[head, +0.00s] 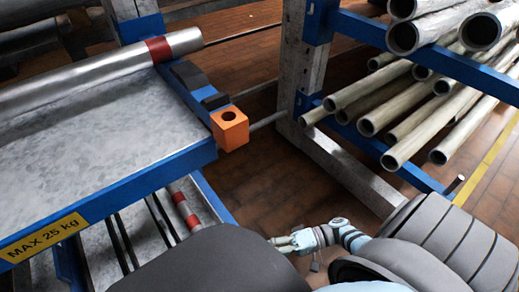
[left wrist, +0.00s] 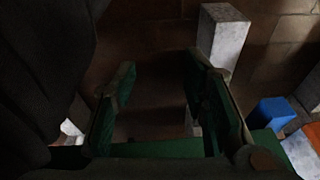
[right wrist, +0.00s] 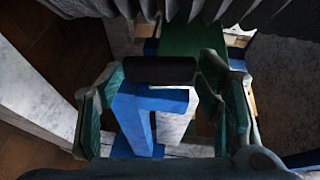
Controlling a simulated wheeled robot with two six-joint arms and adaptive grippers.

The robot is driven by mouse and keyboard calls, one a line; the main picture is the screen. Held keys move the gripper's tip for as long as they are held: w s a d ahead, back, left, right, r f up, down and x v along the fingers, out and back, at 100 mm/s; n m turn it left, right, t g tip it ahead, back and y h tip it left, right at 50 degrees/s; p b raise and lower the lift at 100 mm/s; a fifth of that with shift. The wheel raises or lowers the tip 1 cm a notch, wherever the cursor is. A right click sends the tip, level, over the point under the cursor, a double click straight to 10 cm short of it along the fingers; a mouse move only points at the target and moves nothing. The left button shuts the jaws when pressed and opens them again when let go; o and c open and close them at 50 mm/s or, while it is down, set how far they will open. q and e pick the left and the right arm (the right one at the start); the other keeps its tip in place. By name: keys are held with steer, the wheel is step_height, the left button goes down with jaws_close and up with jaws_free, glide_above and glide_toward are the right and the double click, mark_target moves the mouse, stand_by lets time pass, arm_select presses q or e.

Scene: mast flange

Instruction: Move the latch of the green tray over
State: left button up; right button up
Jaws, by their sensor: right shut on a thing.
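No whole green tray shows in the head view. In the right wrist view a green surface (right wrist: 180,38) lies beyond my right gripper (right wrist: 164,78), partly hidden by dark folds. A short black bar (right wrist: 160,69), which looks like the latch handle, spans between the right fingertips, and the gripper is shut on it. A blue bracket (right wrist: 150,115) lies beyond the bar. In the head view the right gripper (head: 280,242) is low over the floor; what it holds is hidden there. In the left wrist view my left gripper (left wrist: 165,75) is open and empty. A green strip (left wrist: 170,149) crosses below it.
A shelf (head: 80,130) with a blue edge, a metal pipe (head: 90,75) and an orange block (head: 229,128) stands at the left. A rack of several pipes (head: 410,110) is at the right. Brown floor (head: 265,180) is open between them.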

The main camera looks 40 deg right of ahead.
steer(key=shift+a+f, duration=0.1)
stand_by(0.4)
steer(key=o, duration=1.7)
step_height(320, 180, up, 10)
steer(key=shift+r, duration=0.1)
